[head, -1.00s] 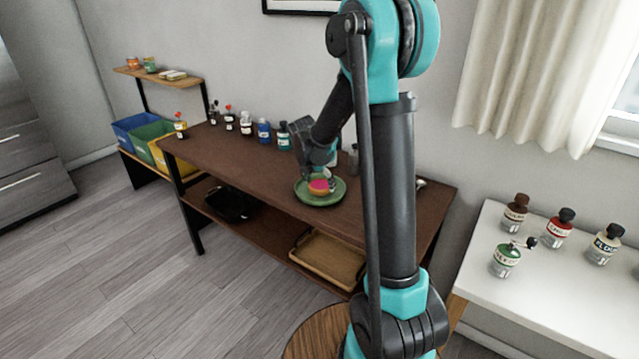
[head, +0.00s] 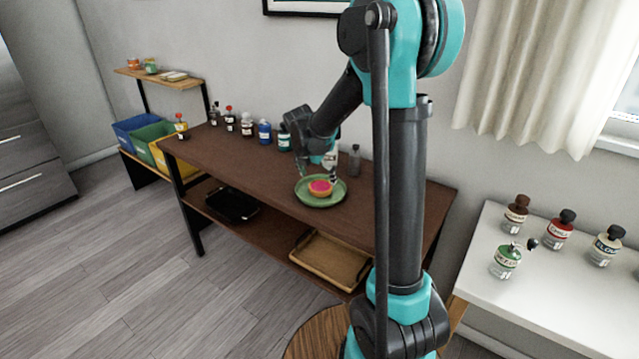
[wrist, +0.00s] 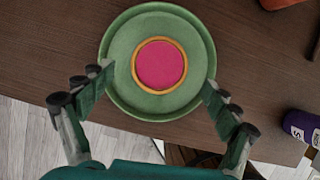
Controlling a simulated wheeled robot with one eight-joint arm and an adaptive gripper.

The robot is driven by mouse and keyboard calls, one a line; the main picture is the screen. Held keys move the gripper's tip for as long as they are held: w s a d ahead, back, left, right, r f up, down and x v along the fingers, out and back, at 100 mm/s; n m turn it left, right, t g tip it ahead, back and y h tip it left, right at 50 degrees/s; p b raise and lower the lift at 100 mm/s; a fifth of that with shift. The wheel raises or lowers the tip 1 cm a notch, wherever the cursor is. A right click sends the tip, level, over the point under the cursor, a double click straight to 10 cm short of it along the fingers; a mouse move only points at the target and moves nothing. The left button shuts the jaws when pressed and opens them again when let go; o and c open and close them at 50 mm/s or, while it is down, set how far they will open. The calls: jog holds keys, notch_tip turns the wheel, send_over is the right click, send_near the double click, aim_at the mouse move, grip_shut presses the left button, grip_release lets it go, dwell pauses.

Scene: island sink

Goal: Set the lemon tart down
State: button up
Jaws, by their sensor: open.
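A round tart (head: 320,187) with an orange-brown crust and a bright pink top lies on a green plate (head: 312,201) on the brown table. In the wrist view the tart (wrist: 159,65) sits near the middle of the plate (wrist: 118,48), flat and apart from the fingers. No yellow lemon tart shows; this pink-topped one is the only tart in view. My gripper (head: 318,172) is above the plate. In the wrist view my gripper (wrist: 157,84) is open and empty, one finger on each side of the plate.
Several bottles (head: 264,131) line the table's back edge, and a grey bottle (head: 354,160) stands close behind my gripper. A tan tray (head: 330,262) and a black tray (head: 232,204) lie on the lower shelf. The table left of the plate is clear.

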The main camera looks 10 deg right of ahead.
jog(key=v, duration=0.8)
jog(key=s+d+f+m, duration=0.1)
jog(key=s+f+m, duration=0.1)
jog(key=s+m, duration=0.2)
jog(key=s+d+f+m+y, duration=0.1)
jog(key=s+d+f+m, duration=0.1)
jog(key=s+m, duration=0.3)
jog(key=s+d+f+m, duration=0.2)
jog(key=s+m, duration=0.2)
jog(key=m, duration=0.1)
jog(key=shift+s+d+f+m+y, duration=0.1)
jog(key=shift+s+d+m+y, duration=0.1)
jog(key=shift+s+m+y, duration=0.15)
jog(key=s+d+f+m+y, duration=0.1)
jog(key=s+f+m, duration=0.5)
jog(key=s+m, duration=0.6)
jog(key=shift+d+f+m+t, duration=0.15)
jog(key=shift+f+m+t, duration=0.2)
jog(key=shift+m, duration=0.4)
jog(key=shift+s, duration=0.15)
